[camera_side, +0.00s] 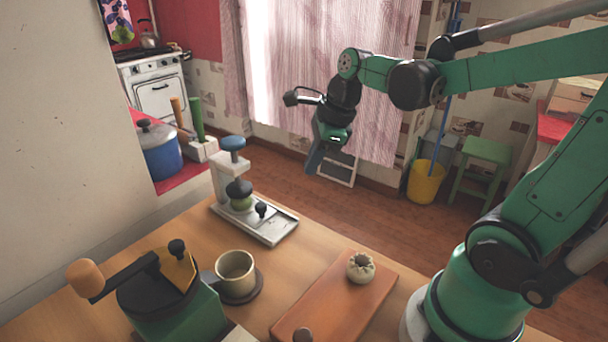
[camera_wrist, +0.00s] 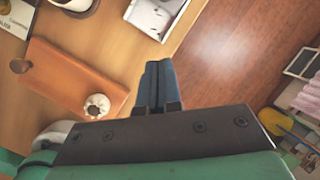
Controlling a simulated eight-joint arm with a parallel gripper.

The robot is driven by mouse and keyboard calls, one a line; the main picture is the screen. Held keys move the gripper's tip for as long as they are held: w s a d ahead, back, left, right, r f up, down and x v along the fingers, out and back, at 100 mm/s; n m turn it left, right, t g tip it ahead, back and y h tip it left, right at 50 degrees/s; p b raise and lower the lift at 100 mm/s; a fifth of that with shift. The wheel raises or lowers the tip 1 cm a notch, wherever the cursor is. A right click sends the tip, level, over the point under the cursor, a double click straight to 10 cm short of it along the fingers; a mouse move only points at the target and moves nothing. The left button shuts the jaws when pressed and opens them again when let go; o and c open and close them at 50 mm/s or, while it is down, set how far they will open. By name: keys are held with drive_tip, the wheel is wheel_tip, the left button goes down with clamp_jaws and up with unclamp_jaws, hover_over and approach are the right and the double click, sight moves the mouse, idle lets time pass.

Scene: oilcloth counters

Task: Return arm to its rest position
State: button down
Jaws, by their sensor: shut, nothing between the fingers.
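My gripper (camera_side: 316,160) hangs in the air beyond the far edge of the wooden counter, with the floor and curtain behind it in the side view. Its dark blue fingers point down. In the wrist view the two fingers of my gripper (camera_wrist: 159,84) lie side by side, shut, with nothing between them. My green arm reaches in from the right. The counter (camera_side: 318,241) lies below and nearer the camera, and nothing touches the gripper.
On the counter are a lever press (camera_side: 238,190) on a metal tray, a cup (camera_side: 235,270), a hand grinder (camera_side: 160,290) and an orange-brown board (camera_side: 325,312) with a small fluted pale piece (camera_side: 361,266). A yellow bucket (camera_side: 425,183) and green stool (camera_side: 484,160) stand on the floor.

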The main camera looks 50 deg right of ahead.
drive_tip(key=s+a+n+t, duration=0.1)
drive_tip(key=a+n, duration=0.2)
drive_tip(key=n, duration=1)
drive_tip(key=s+a+n+t+h, duration=0.1)
drive_tip(key=a+n+t, duration=0.1)
drive_tip(key=n, duration=1.2)
drive_tip(key=shift+s+a, duration=0.35)
drive_tip(key=shift+a, duration=0.4)
